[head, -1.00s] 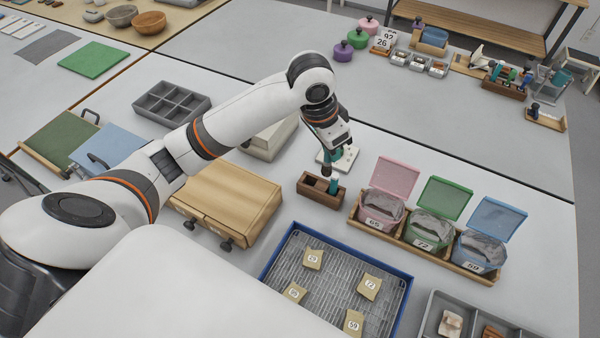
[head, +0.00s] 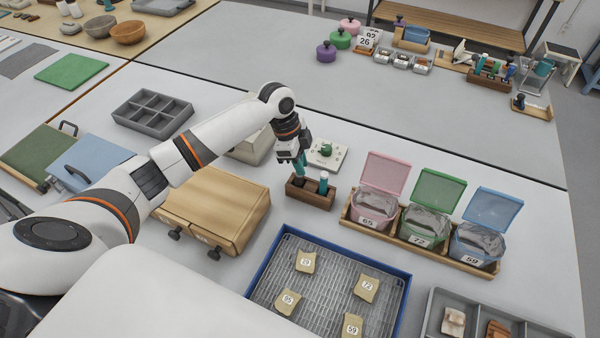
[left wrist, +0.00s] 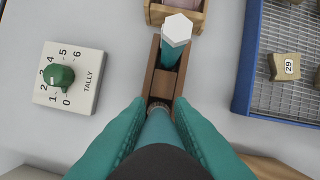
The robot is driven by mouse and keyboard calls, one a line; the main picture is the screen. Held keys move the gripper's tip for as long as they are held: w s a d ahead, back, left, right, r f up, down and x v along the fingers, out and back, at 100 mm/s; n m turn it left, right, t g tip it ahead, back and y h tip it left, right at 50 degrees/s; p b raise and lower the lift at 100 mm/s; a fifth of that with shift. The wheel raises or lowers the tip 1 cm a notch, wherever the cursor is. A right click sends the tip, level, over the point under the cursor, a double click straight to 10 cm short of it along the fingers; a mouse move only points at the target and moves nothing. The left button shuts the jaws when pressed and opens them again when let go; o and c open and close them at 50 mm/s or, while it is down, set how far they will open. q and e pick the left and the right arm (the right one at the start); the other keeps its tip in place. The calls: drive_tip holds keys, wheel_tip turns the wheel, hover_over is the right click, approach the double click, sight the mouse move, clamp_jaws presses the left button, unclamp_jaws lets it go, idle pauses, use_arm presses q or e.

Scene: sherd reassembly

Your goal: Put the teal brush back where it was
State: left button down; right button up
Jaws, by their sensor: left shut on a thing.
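My left gripper (head: 300,162) is shut on the teal brush (left wrist: 158,127), which points down between its teal fingers. The brush is over the left compartment of a small brown wooden holder (head: 313,198). Its lower end is at or inside that compartment; the fingers hide how deep it is. The holder also shows in the left wrist view (left wrist: 164,83). A second teal piece with a white hexagonal top (left wrist: 177,28) stands in the holder's other end; it also shows in the head view (head: 323,181). My right gripper is not in view.
A white tally dial plate (head: 327,153) with a green knob lies just behind the holder. A wooden rack (head: 345,218) with lidded bins stands to the right. A blue-rimmed tray (head: 262,270) with numbered sherds is in front. A wooden box (head: 215,200) is left.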

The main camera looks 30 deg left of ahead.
use_arm(q)
drive_tip(key=shift+f, duration=2)
drive_tip(key=shift+f, duration=0.1)
drive_tip(key=c, duration=1.3)
unclamp_jaws()
drive_tip(key=v, duration=1.2)
